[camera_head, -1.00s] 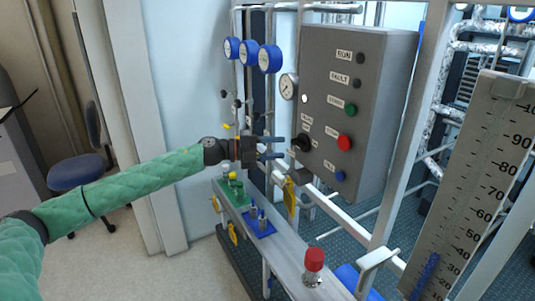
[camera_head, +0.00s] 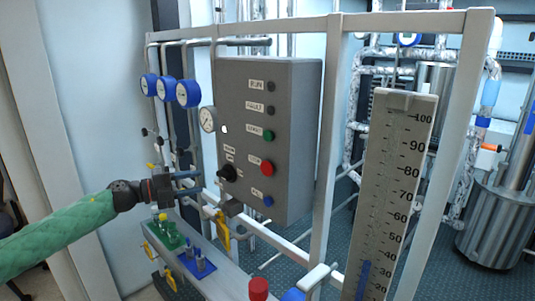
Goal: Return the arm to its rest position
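My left arm, in a green sleeve, comes in from the left in the head view. Its gripper (camera_head: 190,182) points right, in front of the pipes and left of the grey control box (camera_head: 290,100). The two blue fingers are apart with nothing seen between them. The fingertips are close to the black knob (camera_head: 228,172) on the box; I cannot tell whether they touch anything. My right gripper does not show.
Blue-rimmed gauges (camera_head: 188,93) sit on pipes above the gripper. A bench rail (camera_head: 222,279) below carries green and blue valve blocks, with a red cap (camera_head: 258,288). A white frame post (camera_head: 327,150) and a level scale (camera_head: 396,170) stand to the right.

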